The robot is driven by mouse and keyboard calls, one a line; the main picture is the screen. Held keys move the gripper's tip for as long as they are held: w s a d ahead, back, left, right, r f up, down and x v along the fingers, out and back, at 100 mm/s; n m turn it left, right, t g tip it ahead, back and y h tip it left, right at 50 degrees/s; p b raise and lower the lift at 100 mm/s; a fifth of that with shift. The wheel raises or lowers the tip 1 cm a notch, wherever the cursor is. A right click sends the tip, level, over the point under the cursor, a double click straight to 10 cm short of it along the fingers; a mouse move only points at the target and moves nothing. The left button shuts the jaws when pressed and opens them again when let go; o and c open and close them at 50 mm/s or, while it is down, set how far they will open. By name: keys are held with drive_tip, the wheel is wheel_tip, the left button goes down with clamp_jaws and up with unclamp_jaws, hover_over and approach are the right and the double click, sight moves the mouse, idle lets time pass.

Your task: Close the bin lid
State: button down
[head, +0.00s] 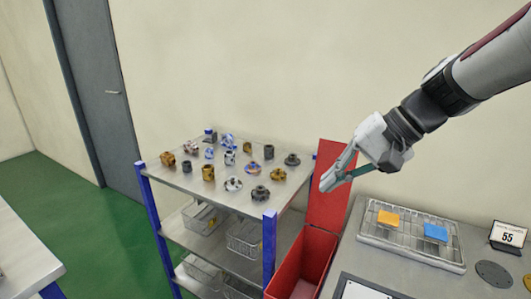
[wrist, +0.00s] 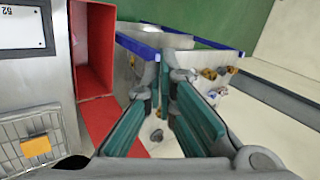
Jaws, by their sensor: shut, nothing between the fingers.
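The red bin (head: 303,262) stands between the metal shelf and the grey counter, its top open. Its red lid (head: 326,212) is raised, standing up behind the opening. In the wrist view the open bin (wrist: 93,45) is at the upper left, with the lid (wrist: 100,118) below it, partly hidden by my fingers. My gripper (head: 328,182) is shut and empty. In the head view it overlaps the upper right part of the lid; I cannot tell whether it touches. Its teal-padded fingers (wrist: 168,82) fill the middle of the wrist view.
A shelf (head: 240,206) with blue posts and several metal parts stands left of the bin. The grey counter (head: 480,285) on the right holds a wire tray (head: 400,246) with orange and blue blocks, and a "55" sign (head: 508,236). Green floor is clear at far left.

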drive_tip(key=w+d+f+m+t+y+b, duration=0.1)
drive_tip(key=w+d+f+m+t+b, duration=0.35)
drive_tip(key=w+d, duration=0.85)
drive_tip(key=w+d+f+m+t+y+b, duration=0.15)
drive_tip(key=w+d+f+m+t, duration=0.4)
drive_tip(key=w+d, duration=0.8)
drive_tip(key=w+a+f+n, duration=0.1)
drive_tip(key=w+a, duration=0.4)
drive_tip(key=a, duration=0.4)
drive_tip(key=shift+w+f+t, duration=0.15)
drive_tip(key=shift+f+t, duration=0.05)
drive_tip(key=shift+t, duration=0.2)
